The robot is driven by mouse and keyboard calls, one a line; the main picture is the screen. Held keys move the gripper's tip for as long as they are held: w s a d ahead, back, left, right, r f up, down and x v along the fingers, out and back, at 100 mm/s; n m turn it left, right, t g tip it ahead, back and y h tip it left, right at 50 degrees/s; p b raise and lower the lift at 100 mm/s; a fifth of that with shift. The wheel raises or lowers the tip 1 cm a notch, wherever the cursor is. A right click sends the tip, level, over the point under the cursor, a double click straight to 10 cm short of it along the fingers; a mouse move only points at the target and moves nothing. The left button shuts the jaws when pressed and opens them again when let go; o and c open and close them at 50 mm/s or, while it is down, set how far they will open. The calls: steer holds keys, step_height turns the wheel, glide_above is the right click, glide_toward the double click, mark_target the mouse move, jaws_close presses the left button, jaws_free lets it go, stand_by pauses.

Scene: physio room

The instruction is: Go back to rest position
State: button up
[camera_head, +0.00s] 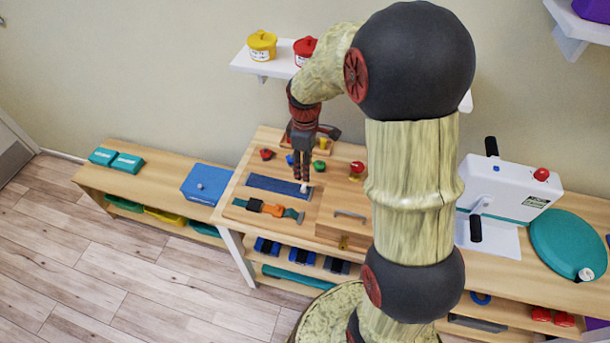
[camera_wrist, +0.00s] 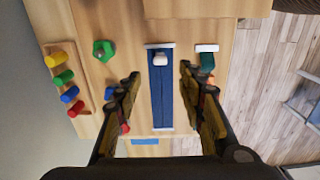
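My gripper (camera_head: 303,180) hangs pointing down above the wooden table (camera_head: 262,160), over the far right part of a blue strap (camera_head: 270,185). In the wrist view its two fingers (camera_wrist: 161,85) stand apart with nothing held between them. The blue strap (camera_wrist: 161,95) lies flat below, showing between the fingers, with a white piece at its end. A teal and orange strap (camera_head: 268,208) lies in front of it and is partly hidden by a finger in the wrist view. Whether the fingertips touch anything is unclear.
A green knob (camera_wrist: 104,50) and a row of coloured pegs (camera_wrist: 63,77) stand near the gripper. A wooden box with a handle (camera_head: 345,222) is to its right. A shelf (camera_head: 280,62) with yellow and red pots is above. A white crank device (camera_head: 505,200) stands farther right.

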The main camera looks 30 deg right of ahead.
step_height(320, 180, up, 2)
steer(key=shift+r, duration=0.1)
stand_by(0.6)
steer(key=s+a+r+m+t, duration=0.2)
steer(key=s+a+r+m, duration=0.2)
steer(key=s+r, duration=0.5)
steer(key=s+a+r+m+t, duration=0.3)
steer(key=s+a+r+m, duration=0.2)
steer(key=s+r, duration=0.4)
steer(key=s+a, duration=0.1)
steer(key=s, duration=0.2)
steer(key=shift+a+t, duration=0.3)
steer(key=shift+a, duration=0.1)
